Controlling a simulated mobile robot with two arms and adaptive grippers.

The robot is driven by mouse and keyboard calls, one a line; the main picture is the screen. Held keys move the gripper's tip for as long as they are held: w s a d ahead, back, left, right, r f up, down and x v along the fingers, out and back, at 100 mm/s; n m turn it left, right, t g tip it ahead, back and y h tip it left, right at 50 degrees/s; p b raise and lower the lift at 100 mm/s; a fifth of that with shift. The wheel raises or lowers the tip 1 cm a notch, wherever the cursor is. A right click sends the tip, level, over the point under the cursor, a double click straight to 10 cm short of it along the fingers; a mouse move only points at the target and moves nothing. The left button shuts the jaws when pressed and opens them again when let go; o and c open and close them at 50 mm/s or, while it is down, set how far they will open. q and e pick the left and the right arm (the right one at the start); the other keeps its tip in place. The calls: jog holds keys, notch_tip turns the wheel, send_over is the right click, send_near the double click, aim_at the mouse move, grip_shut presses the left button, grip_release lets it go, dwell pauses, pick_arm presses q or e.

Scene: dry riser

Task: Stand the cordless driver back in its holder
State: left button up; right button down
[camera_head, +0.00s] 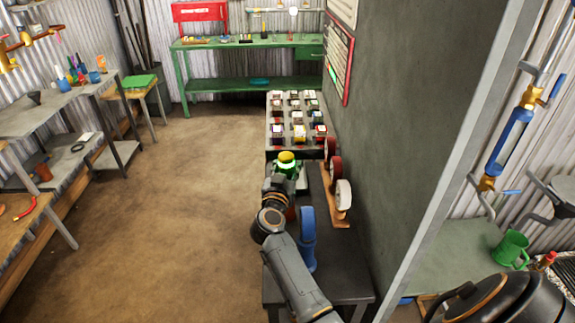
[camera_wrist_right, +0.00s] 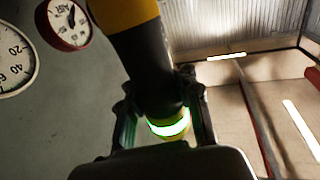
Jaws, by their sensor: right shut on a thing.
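My right gripper (camera_head: 284,182) is over the dark bench along the grey wall. It is shut on the cordless driver, whose yellow-green end (camera_head: 286,158) shows above the fingers in the head view. In the right wrist view the driver (camera_wrist_right: 148,68) is a dark cylinder tilted between the two fingers, with an orange-yellow part at the top and a bright yellow-green band lower down. My right gripper and arm hide the bench directly below. I cannot pick out the holder for certain. My left gripper is not in view.
A wooden rack (camera_head: 341,222) with red and white round gauges stands close to the right of the gripper. A blue upright thing (camera_head: 308,238) is beside my forearm. Behind is a tray of several small items (camera_head: 275,137). The floor (camera_head: 190,200) to the left is clear.

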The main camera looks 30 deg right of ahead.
jog(key=shift+f, duration=1.4)
jog(key=c, duration=0.9)
grip_release()
jog(key=shift+o, duration=0.2)
jog(key=shift+f, duration=0.1)
jog(key=shift+s, duration=0.1)
